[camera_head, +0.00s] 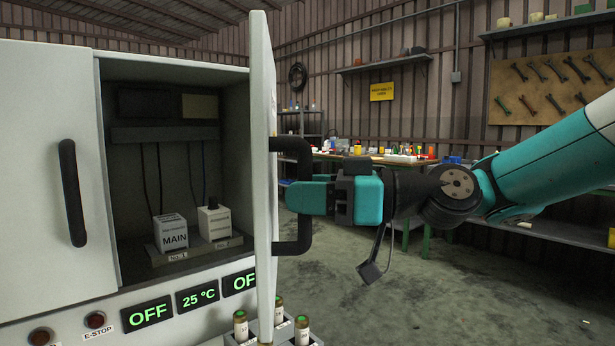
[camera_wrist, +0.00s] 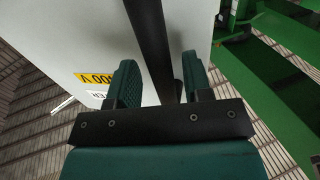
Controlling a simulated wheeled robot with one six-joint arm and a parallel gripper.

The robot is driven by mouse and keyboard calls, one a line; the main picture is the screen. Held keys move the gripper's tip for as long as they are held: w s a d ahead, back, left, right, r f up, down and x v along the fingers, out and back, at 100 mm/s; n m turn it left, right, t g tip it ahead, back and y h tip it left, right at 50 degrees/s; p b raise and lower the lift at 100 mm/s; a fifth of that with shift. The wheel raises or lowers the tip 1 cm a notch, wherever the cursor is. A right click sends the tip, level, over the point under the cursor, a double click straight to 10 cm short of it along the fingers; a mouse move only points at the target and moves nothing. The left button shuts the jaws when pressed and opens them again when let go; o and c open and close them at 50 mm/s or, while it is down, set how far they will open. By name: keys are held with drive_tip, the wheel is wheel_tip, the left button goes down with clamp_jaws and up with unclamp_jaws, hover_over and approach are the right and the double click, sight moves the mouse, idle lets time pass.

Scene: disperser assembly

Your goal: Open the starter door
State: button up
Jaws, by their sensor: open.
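The starter door (camera_head: 262,180) stands swung wide open, seen nearly edge-on in the head view. Its white outer face (camera_wrist: 60,45) fills the left of the wrist view, with a yellow voltage label. The black door handle (camera_head: 304,160) sticks out to the right of the door. My gripper (camera_head: 302,197) is at the handle's upright bar. In the wrist view the handle bar (camera_wrist: 152,45) runs between my two teal fingers (camera_wrist: 160,82), with gaps visible beside it. My fingers are open and straddle the bar. Light contact cannot be told.
The open compartment holds two white boxes (camera_head: 173,232), one marked MAIN. A closed door with a black handle (camera_head: 72,192) is at the left. Display panels (camera_head: 147,312) and several vials (camera_head: 280,312) sit below. A workbench (camera_head: 385,158) stands behind; the floor at right is clear.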

drive_tip(key=p, duration=0.5)
approach(268, 37)
drive_tip(key=a, duration=0.1)
drive_tip(key=w+a, duration=0.1)
drive_tip(key=a, duration=0.1)
drive_tip(key=w+a, duration=0.1)
drive_tip(key=a, duration=0.1)
drive_tip(key=shift+r, duration=0.2)
